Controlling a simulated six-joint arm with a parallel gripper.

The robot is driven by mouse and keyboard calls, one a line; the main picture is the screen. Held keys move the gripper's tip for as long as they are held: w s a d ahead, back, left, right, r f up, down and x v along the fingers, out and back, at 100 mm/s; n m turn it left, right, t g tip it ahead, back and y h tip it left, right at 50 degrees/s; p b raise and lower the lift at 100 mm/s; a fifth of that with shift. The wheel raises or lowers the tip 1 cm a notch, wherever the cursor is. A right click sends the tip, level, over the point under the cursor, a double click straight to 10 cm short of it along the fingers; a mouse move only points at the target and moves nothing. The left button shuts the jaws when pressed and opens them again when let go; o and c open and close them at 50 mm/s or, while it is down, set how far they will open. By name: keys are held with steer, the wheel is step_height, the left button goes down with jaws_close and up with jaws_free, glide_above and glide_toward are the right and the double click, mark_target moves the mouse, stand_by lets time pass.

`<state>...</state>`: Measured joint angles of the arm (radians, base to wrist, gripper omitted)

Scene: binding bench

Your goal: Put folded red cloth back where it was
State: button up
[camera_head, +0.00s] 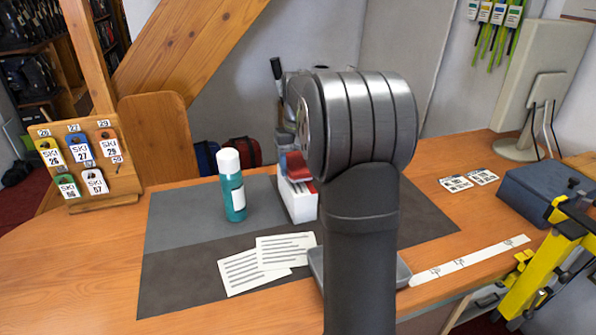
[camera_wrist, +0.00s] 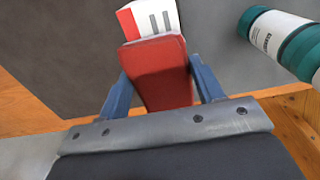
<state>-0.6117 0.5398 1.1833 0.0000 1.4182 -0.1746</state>
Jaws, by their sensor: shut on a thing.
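The folded red cloth (camera_head: 297,166) is held up just above the white box (camera_head: 299,205) on the grey mat. In the wrist view the red cloth (camera_wrist: 160,84) fills the space between the two blue fingers of my gripper (camera_wrist: 158,70), which is shut on it. Beyond the cloth's far end, the white box (camera_wrist: 158,17) shows with red and dark marks. My arm hides part of the box and the mat behind it in the head view. Whether the cloth touches the box I cannot tell.
A teal bottle with a white cap (camera_head: 232,186) stands left of the box. Two printed sheets (camera_head: 262,262) lie in front on the mat (camera_head: 180,285). A grey tray (camera_head: 402,273) is partly behind my arm. A blue case (camera_head: 548,193) and yellow clamp (camera_head: 548,262) are right.

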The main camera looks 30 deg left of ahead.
mark_target(298, 166)
steer(key=shift+f, duration=1.05)
steer(key=shift+f, duration=0.2)
steer(key=o, duration=0.9)
steer(key=shift+o, duration=0.2)
steer(key=shift+r, duration=0.1)
step_height(298, 166, up, 12)
steer(key=shift+r, duration=0.1)
